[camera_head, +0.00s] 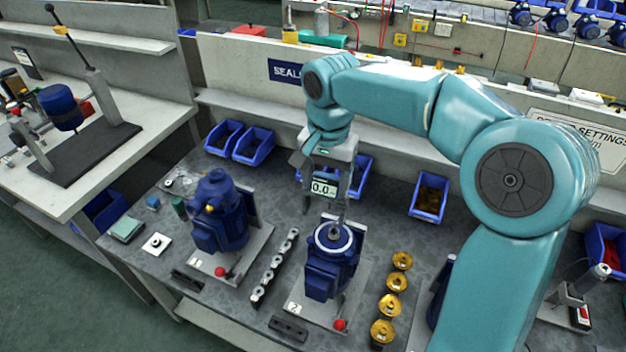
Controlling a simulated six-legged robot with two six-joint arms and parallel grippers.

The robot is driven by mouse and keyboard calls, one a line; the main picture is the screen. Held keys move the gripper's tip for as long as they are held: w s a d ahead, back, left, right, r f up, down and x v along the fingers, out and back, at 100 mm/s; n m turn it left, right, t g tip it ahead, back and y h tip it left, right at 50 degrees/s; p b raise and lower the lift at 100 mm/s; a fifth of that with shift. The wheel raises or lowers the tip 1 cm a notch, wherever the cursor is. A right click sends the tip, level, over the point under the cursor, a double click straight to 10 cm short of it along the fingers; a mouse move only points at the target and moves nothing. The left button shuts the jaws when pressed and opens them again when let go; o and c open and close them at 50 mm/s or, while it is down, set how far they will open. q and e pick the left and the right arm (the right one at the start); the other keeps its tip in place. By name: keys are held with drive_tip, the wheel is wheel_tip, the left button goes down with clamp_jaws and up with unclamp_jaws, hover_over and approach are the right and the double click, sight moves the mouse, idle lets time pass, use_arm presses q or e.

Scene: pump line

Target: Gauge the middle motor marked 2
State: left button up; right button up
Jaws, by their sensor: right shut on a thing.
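The middle motor (331,272) is blue with a pale ring on its top face and stands upright on a grey plate (297,309) marked 2. My right gripper (326,178) comes down over it from behind and is shut on a gauge (322,188) with a small display reading about 0.0. The gauge's lower tip is at or just above the motor's top ring; I cannot tell whether it touches. My left gripper is not in view.
Another blue motor (220,220) stands to the left on its plate; a third (441,285) is mostly hidden behind my right arm. A row of grey parts (274,266) and several brass parts (389,305) flank motor 2. Blue bins (254,147) line the back.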

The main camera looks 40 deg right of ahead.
drive_tip(key=shift+d+r, duration=0.35)
drive_tip(key=shift+s+d+r+m+p, duration=0.15)
drive_tip(key=shift+s+d+m+p, duration=0.05)
drive_tip(key=shift+m+p, duration=0.1)
drive_tip(key=shift+s+d+r, duration=0.1)
drive_tip(key=shift+s+d, duration=0.35)
drive_tip(key=shift+d, duration=0.2)
wheel_tip(320, 180, down, 2)
drive_tip(key=shift+w+f+b, duration=0.15)
drive_tip(key=shift+f+b, duration=0.05)
drive_tip(key=shift+b, duration=0.65)
wheel_tip(320, 180, down, 7)
drive_tip(key=b, duration=0.6)
drive_tip(key=shift+f, duration=0.2)
